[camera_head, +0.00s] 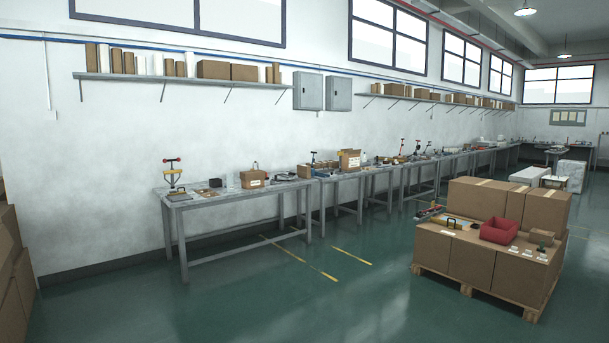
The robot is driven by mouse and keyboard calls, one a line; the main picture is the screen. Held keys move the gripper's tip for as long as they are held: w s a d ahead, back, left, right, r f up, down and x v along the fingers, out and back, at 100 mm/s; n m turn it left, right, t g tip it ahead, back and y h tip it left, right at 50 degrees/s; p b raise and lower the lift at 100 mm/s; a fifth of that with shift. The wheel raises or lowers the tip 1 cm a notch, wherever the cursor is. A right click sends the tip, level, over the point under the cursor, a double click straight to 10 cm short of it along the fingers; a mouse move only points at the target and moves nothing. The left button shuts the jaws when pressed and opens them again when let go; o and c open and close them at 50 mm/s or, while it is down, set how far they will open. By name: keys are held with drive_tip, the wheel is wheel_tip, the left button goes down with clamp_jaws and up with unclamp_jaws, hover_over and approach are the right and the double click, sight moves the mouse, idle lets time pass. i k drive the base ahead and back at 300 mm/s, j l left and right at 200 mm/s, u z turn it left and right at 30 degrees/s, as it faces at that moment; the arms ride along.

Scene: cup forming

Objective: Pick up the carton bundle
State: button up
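I cannot tell for sure which thing is the carton bundle. A small brown carton (254,180) with a pale label and something upright on top stands near the right end of the nearest workbench (235,198). A larger brown carton (350,161) stands farther along the row of benches. Big brown cartons (478,262) are stacked on a wooden pallet (466,290) at the right. My gripper is not in view.
A red-handled press (173,180) stands at the nearest bench's left end. A red bin (499,231) and small items sit on the pallet cartons. Brown boxes (10,262) edge the left side. The green floor (280,300) between benches and pallet is clear.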

sight(303, 171)
drive_tip(key=i, duration=6.7)
drive_tip(key=i+l+u, duration=0.1)
drive_tip(key=i, duration=0.4)
drive_tip(key=i+l+u, duration=0.1)
drive_tip(key=i, duration=0.4)
drive_tip(key=i+l+u, duration=0.15)
drive_tip(key=i, duration=0.35)
drive_tip(key=i+l+u, duration=0.1)
drive_tip(key=i+l, duration=0.15)
drive_tip(key=i, duration=0.2)
drive_tip(key=i+l+u, duration=0.1)
drive_tip(key=i+l, duration=0.15)
drive_tip(key=i, duration=0.25)
drive_tip(key=l+u, duration=0.1)
drive_tip(key=i+l, duration=0.05)
drive_tip(key=l, duration=0.05)
